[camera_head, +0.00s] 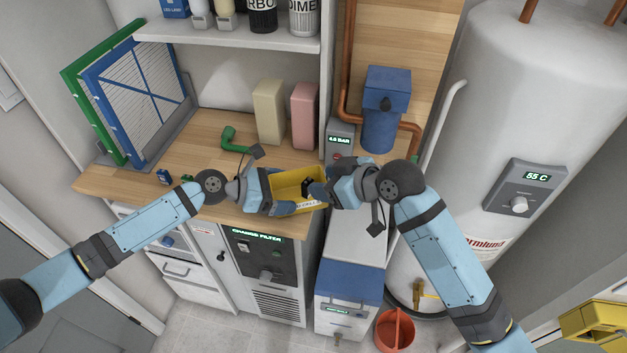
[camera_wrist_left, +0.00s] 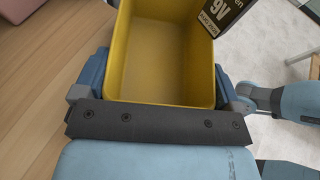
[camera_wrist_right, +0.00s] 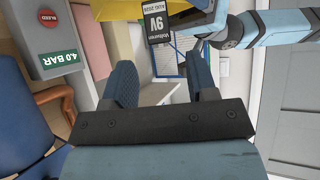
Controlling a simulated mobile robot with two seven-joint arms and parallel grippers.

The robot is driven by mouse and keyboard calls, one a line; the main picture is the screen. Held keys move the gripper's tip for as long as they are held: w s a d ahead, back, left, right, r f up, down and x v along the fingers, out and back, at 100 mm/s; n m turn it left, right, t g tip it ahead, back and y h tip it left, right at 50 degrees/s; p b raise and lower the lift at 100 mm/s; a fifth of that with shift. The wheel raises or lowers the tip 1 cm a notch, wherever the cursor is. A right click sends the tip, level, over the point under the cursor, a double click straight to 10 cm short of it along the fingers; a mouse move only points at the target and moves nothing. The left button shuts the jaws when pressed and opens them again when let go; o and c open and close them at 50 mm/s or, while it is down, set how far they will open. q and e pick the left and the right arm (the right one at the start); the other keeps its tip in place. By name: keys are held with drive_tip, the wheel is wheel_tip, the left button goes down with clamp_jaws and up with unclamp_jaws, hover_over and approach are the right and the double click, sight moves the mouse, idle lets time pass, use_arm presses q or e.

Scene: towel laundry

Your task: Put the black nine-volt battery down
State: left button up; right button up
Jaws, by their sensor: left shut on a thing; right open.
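My left gripper (camera_head: 277,194) is shut on a yellow bin (camera_head: 285,186), holding it in front of the counter edge; in the left wrist view the bin's floor (camera_wrist_left: 158,55) looks bare. The black nine-volt battery (camera_head: 308,187) is at the bin's right end, close to my right gripper (camera_head: 324,188). Its 9V label shows in the left wrist view (camera_wrist_left: 216,15) and right wrist view (camera_wrist_right: 157,23). The right gripper's fingers are open and apart, with the battery just beyond their tips. I cannot tell what the battery rests on.
The wooden counter (camera_head: 195,150) holds beige (camera_head: 269,110) and pink (camera_head: 304,115) containers, a green pipe elbow (camera_head: 232,141) and a small dark blue item (camera_head: 163,176). A pressure display (camera_head: 340,140) and blue filter housing (camera_head: 383,110) stand behind my right gripper. An orange bucket (camera_head: 395,330) is on the floor.

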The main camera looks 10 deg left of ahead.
drive_tip(key=v, duration=0.7)
drive_tip(key=s+d+f+m+t+h, duration=0.1)
drive_tip(key=s+d+f+m+t, duration=0.2)
drive_tip(key=f, duration=0.5)
drive_tip(key=s+d+f+m+t+h, duration=0.2)
drive_tip(key=d+f+m, duration=0.2)
drive_tip(key=d+f, duration=0.25)
drive_tip(key=s+d+f+m+t+h, duration=0.1)
drive_tip(key=s+d+f+m+h, duration=0.2)
drive_tip(key=s+d+f, duration=0.7)
drive_tip(key=s+f+h, duration=0.1)
drive_tip(key=s+f, duration=0.1)
drive_tip(key=s, duration=0.2)
drive_tip(key=shift+d, duration=0.15)
drive_tip(key=shift+f, duration=0.1)
